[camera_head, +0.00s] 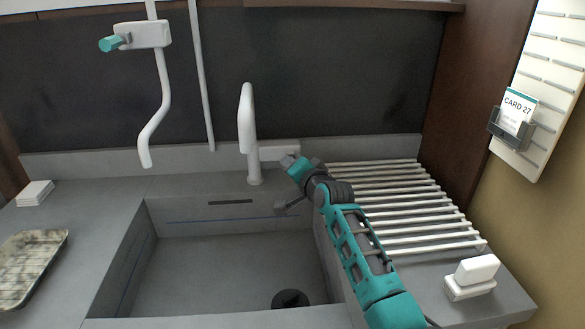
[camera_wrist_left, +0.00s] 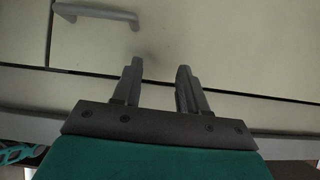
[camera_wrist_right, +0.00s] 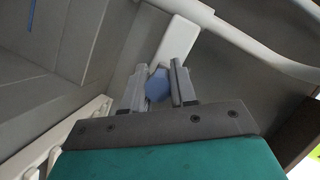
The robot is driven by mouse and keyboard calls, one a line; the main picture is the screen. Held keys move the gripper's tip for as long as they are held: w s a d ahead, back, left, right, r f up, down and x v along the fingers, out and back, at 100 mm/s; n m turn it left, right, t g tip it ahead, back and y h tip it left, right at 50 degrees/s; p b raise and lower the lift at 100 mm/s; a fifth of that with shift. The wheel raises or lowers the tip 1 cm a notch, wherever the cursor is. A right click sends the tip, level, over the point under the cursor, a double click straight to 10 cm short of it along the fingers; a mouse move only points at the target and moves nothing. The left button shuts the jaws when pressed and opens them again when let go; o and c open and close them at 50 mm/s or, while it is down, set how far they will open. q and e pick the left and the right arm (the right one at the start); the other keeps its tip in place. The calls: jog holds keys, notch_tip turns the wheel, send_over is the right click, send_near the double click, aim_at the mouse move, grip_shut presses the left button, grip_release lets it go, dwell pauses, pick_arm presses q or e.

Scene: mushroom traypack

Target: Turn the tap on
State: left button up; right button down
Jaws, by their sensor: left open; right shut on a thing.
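A white tap (camera_head: 247,120) with a curved spout stands behind the sink (camera_head: 230,262). A white block (camera_head: 280,150) extends right from its base. My right gripper (camera_head: 300,167) is at the right end of this block, shut on the tap's blue-teal knob, which sits between the fingers in the right wrist view (camera_wrist_right: 158,86). The white block also shows there (camera_wrist_right: 180,38). No water shows at the spout. My left gripper (camera_wrist_left: 160,66) is open and empty, facing pale cabinet fronts; it is outside the head view.
A wall tap (camera_head: 150,35) with a teal knob (camera_head: 112,43) hangs at upper left. A metal drying rack (camera_head: 400,200) lies right of the sink. A white block-like item (camera_head: 476,270) stands front right, and a patterned tray (camera_head: 30,262) lies at left. The sink basin looks empty.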

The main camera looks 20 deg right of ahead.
jog(key=shift+f+t+b, duration=0.4)
jog(key=shift+f+b, duration=0.1)
jog(key=shift+b, duration=0.7)
jog(key=shift+t, duration=0.3)
jog(key=shift+r, duration=0.15)
jog(key=c, duration=1)
grip_release()
jog(key=shift+s, duration=0.1)
